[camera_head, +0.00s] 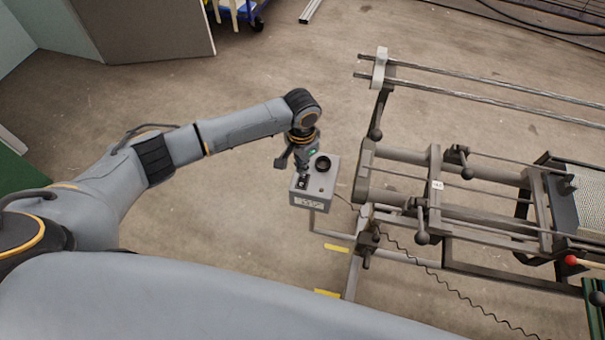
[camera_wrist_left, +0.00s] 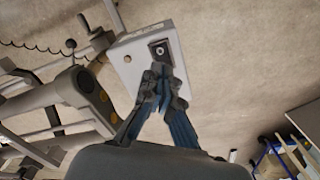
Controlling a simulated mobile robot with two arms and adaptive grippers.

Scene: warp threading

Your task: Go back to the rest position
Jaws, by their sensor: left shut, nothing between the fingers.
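My left gripper (camera_head: 304,180) is at the grey control box (camera_head: 309,200) on the near end of the metal loom frame. It is shut with nothing in it, and its fingertips are over the dark switch plate on the box top. In the left wrist view the shut fingertips (camera_wrist_left: 161,72) are at the edge of the dark switch plate (camera_wrist_left: 160,48) on the box (camera_wrist_left: 128,58). I cannot tell whether they touch it. My right gripper is not in view.
The loom frame (camera_head: 436,205) with levers and rods fills the right side. A coiled cable (camera_head: 440,280) hangs from the box area. A grey panel (camera_head: 140,30) and a blue cart (camera_head: 240,12) stand at the back. Floor left of the box is clear.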

